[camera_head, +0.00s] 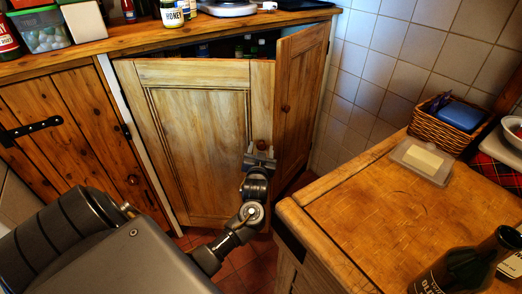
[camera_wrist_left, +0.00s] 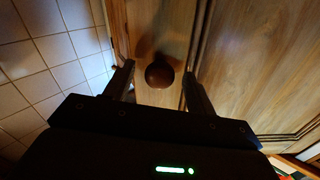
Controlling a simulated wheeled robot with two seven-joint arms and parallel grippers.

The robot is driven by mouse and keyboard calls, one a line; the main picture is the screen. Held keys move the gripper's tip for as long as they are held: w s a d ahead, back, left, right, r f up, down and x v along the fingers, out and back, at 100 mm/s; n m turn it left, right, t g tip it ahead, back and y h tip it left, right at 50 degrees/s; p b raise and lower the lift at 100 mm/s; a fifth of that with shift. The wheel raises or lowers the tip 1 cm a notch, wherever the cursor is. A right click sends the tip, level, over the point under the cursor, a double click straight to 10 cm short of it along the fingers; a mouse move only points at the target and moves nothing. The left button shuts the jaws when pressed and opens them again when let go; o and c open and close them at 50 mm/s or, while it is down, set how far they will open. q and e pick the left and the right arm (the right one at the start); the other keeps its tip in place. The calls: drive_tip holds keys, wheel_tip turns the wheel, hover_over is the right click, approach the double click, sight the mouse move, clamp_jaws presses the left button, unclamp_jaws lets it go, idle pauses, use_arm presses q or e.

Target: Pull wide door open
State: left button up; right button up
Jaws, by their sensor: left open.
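The wide door (camera_head: 190,130) is a pale wood panel door of the cupboard under the counter. Dark interior with bottles shows above its top edge. Its round brown knob (camera_head: 262,144) is near its right edge. My left gripper (camera_head: 260,156) is at this knob. In the left wrist view, the knob (camera_wrist_left: 159,74) sits between the two open fingers of my left gripper (camera_wrist_left: 158,68), with gaps visible on both sides. The narrower door (camera_head: 302,90) to the right stands open, with its own knob (camera_head: 284,108). My right gripper is not in view.
A wooden worktop (camera_head: 370,215) at the right holds a wicker basket (camera_head: 437,122), a butter dish (camera_head: 421,161) and a dark bottle (camera_head: 465,268). The counter (camera_head: 140,40) above the cupboard carries jars. Tiled floor (camera_head: 235,262) shows between cupboard and worktop.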

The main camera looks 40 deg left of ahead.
use_arm(q)
clamp_jaws()
idle(0.4)
